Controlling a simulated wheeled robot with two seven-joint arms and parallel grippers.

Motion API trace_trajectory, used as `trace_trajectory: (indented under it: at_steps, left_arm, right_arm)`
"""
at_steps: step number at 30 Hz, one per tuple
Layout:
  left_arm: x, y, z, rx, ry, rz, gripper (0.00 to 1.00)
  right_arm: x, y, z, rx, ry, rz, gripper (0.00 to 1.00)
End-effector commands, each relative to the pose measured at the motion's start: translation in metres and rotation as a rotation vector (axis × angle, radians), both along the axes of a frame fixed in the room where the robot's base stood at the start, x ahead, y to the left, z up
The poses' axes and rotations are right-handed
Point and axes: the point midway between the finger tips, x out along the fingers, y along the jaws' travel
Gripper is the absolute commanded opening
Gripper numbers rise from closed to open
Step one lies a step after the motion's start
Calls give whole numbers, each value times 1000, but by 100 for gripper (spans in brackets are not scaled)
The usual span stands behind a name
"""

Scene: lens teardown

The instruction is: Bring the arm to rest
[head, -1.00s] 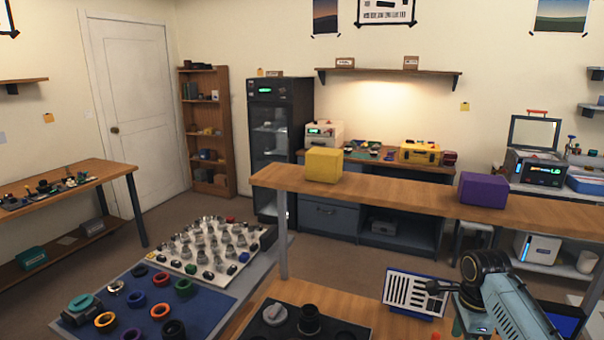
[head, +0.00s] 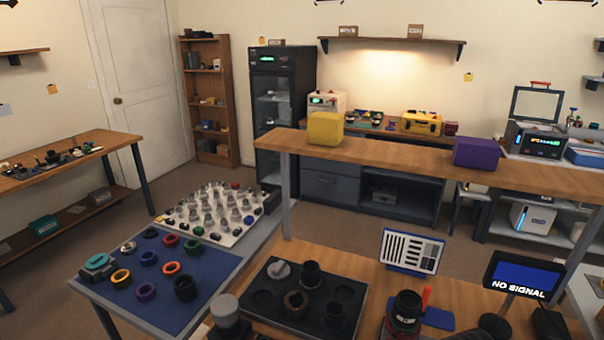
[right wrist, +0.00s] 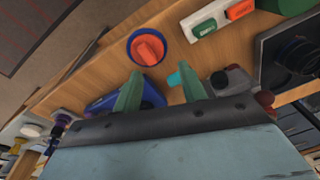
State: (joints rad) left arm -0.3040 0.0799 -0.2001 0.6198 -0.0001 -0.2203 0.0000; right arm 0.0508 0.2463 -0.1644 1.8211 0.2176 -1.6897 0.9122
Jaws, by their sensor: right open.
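My right gripper (right wrist: 160,85) shows only in the right wrist view. Its two green fingers are spread apart with nothing between them, over a wooden bench top. An orange knob-like piece in a blue round holder (right wrist: 148,47) lies beyond the fingertips. A blue object (right wrist: 120,100) is partly hidden behind the left finger. Neither arm shows in the head view, and my left gripper is in no view. A black lens (head: 405,312) stands on the bench at the bottom of the head view.
A black tray (head: 262,300) with round recesses holds several lens parts. A blue mat (head: 200,262) with coloured rings lies to its left. A striped chart (head: 411,252) and a "NO SIGNAL" monitor (head: 522,275) stand at the right. A raised shelf (head: 400,157) with yellow and purple boxes crosses behind.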

Motion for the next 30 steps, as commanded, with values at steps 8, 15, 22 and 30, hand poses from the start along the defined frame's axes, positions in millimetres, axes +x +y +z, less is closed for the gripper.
trace_trajectory:
  at_steps: [8, 15, 22, 30]
  left_arm:
    - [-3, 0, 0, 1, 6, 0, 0]
    - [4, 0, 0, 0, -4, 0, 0]
    - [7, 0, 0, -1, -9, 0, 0]
    - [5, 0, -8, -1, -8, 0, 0]
  right_arm:
    - [-94, 30, 11, -57, -88, 476, 41]
    - [-134, 36, 31, -106, -131, 678, 41]
    - [-163, 37, 51, -153, -159, 824, 41]
    - [-158, 39, 6, -158, -146, 856, 41]
